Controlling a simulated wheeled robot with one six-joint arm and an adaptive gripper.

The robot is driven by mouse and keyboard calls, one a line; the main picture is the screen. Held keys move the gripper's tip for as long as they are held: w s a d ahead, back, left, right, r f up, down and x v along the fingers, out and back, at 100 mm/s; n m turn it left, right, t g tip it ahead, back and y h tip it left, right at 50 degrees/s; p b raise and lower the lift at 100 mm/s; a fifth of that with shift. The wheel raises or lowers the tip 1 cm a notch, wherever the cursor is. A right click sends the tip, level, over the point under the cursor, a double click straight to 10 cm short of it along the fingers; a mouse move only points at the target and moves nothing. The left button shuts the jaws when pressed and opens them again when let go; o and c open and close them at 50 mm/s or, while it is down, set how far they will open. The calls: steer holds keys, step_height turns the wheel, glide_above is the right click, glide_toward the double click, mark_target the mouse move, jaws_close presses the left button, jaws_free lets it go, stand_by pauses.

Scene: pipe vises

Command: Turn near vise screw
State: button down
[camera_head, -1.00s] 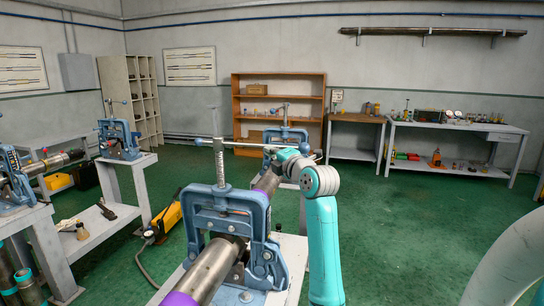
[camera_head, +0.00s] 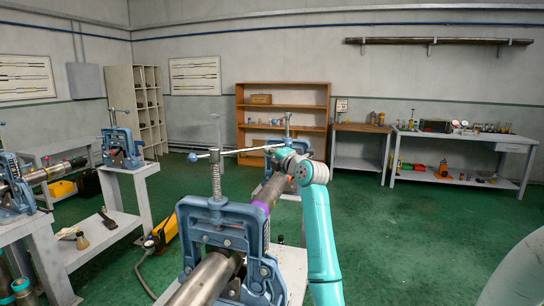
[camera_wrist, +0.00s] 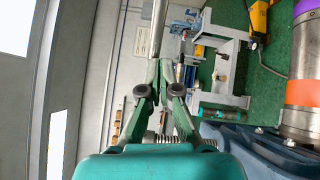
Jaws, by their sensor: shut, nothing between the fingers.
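The near vise (camera_head: 190,225) is blue and grips a steel pipe (camera_head: 208,280). Its threaded screw (camera_head: 216,181) stands upright on top, with a thin cross bar (camera_head: 238,151) through its head and a ball on the bar's left end. My gripper (camera_head: 273,147) is at the right end of the bar in the head view; its fingers are small and partly hidden there. In the wrist view my gripper (camera_wrist: 161,68) has its fingertips together, with the bar (camera_wrist: 158,28) stretching away just beyond them. I cannot tell whether they touch it.
Another vise (camera_head: 121,146) stands on a bench at the left, and one more vise (camera_head: 14,185) at the left edge. A yellow tool (camera_head: 164,231) lies on the floor left of the near vise.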

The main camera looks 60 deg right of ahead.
steer(key=shift+w+d+n+t+y, duration=0.25)
steer(key=shift+w+d+n+y, duration=0.35)
steer(key=shift+w+y, duration=0.45)
steer(key=shift+w+d+n+t+y, duration=0.35)
steer(key=shift+w+n+y, duration=0.5)
steer(key=shift+y, duration=0.3)
steer(key=shift+w+d+n+t+y, duration=0.2)
steer(key=shift+w+d+n+y, duration=0.35)
steer(key=shift+w+y, duration=0.55)
